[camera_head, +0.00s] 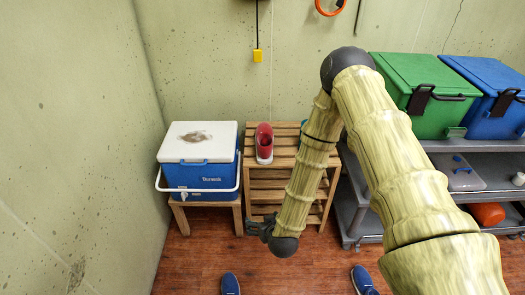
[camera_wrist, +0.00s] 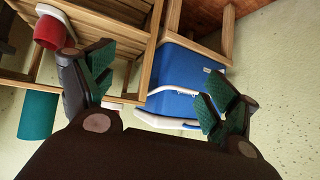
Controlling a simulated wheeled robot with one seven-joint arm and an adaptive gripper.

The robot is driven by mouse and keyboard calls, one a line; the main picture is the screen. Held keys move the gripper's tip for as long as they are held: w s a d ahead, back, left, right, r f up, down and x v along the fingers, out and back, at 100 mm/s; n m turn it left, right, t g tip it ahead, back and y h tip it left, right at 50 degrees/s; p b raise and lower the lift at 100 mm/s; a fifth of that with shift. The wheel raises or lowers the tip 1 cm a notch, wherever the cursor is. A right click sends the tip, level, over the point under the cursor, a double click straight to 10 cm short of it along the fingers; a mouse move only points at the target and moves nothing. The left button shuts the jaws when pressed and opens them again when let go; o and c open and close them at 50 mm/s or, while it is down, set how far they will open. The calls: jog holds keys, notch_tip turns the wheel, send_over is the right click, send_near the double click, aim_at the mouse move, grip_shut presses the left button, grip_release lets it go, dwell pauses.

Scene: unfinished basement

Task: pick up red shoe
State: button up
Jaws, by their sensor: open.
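The red shoe (camera_head: 264,141) with a white sole sits on top of the slatted wooden rack (camera_head: 285,160), against the back wall. My gripper (camera_head: 257,228) is low in front of the rack, below and apart from the shoe. In the wrist view my gripper (camera_wrist: 158,82) has its green-padded fingers wide apart, with nothing held between them.
A blue and white cooler (camera_head: 200,165) stands on a wooden stool left of the rack. A teal object (camera_wrist: 38,115) is partly hidden behind my arm in the head view. A grey shelf (camera_head: 475,158) with green (camera_head: 420,90) and blue bins (camera_head: 492,95) is right. Blue shoes (camera_head: 230,284) lie on the floor.

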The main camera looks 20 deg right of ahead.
jog(key=w+d+r+t+h+b, duration=0.2)
jog(key=w+r+t+b, duration=0.15)
jog(key=w, duration=0.75)
jog(key=m+t+h+b, duration=0.3)
jog(key=t+h, duration=0.1)
send_near(267, 152)
jog(key=x, duration=0.5)
jog(key=shift+r, duration=0.1)
jog(key=x, duration=0.4)
jog(key=shift+w+b, duration=0.2)
jog(key=shift+b, duration=0.15)
jog(key=shift+w+d, duration=0.1)
jog(key=shift+w, duration=0.4)
jog(key=w, duration=0.3)
jog(key=w+f+b, duration=0.1)
jog(key=shift+w+d, duration=0.2)
jog(key=shift+d, duration=0.1)
jog(key=shift+w+d+r, duration=0.1)
jog(key=shift+w, duration=0.35)
jog(key=c, duration=1.2)
jog(key=shift+c, duration=1.1)
